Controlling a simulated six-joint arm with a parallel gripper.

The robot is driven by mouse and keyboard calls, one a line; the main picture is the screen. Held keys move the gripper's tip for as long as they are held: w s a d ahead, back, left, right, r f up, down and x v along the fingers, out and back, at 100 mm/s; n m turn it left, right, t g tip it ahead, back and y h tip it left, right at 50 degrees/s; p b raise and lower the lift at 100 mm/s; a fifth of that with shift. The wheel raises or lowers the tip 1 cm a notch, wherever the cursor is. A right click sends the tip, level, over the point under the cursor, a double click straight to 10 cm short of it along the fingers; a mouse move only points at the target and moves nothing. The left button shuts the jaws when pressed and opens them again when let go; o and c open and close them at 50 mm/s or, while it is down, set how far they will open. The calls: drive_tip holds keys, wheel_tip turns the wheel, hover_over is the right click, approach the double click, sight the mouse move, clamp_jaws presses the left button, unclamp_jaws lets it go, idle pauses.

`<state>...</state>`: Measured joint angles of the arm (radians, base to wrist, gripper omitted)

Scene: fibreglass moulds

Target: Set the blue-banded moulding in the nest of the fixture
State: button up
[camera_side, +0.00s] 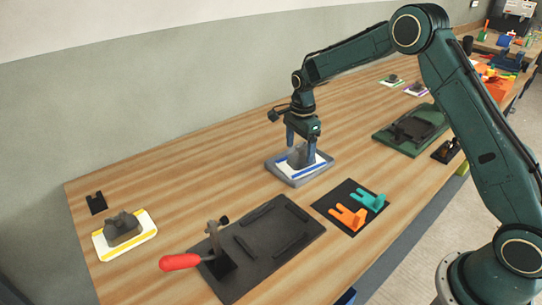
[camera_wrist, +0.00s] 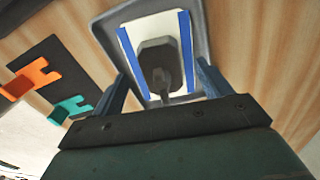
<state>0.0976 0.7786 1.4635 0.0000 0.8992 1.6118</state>
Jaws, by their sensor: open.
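The blue-banded moulding (camera_side: 291,169) is a white plate with blue stripes along two edges and a raised grey block in its middle. It lies in a shallow grey tray (camera_side: 277,176). In the wrist view the moulding (camera_wrist: 138,36) shows between the fingers. My gripper (camera_side: 301,152) is open, pointing down, low over the moulding with its fingers at either side of the grey block. Whether they touch it I cannot tell. The fixture (camera_side: 236,287) is a dark plate with raised bars and a red-handled clamp (camera_side: 180,262), at the front; its nest looks empty.
A black mat (camera_side: 325,205) with orange and teal forked pieces lies right of the fixture. A yellow-banded moulding (camera_side: 103,246) sits at front left, near a small black notched piece (camera_side: 96,203). A green-edged board (camera_side: 385,139) lies farther back. Bare wood lies left of the tray.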

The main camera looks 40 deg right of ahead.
drive_tip(key=shift+f, duration=1.25)
drive_tip(key=shift+r, duration=0.1)
drive_tip(key=c, duration=1.4)
drive_tip(key=shift+r, duration=0.1)
wheel_tip(320, 180, up, 20)
drive_tip(key=shift+f, duration=0.2)
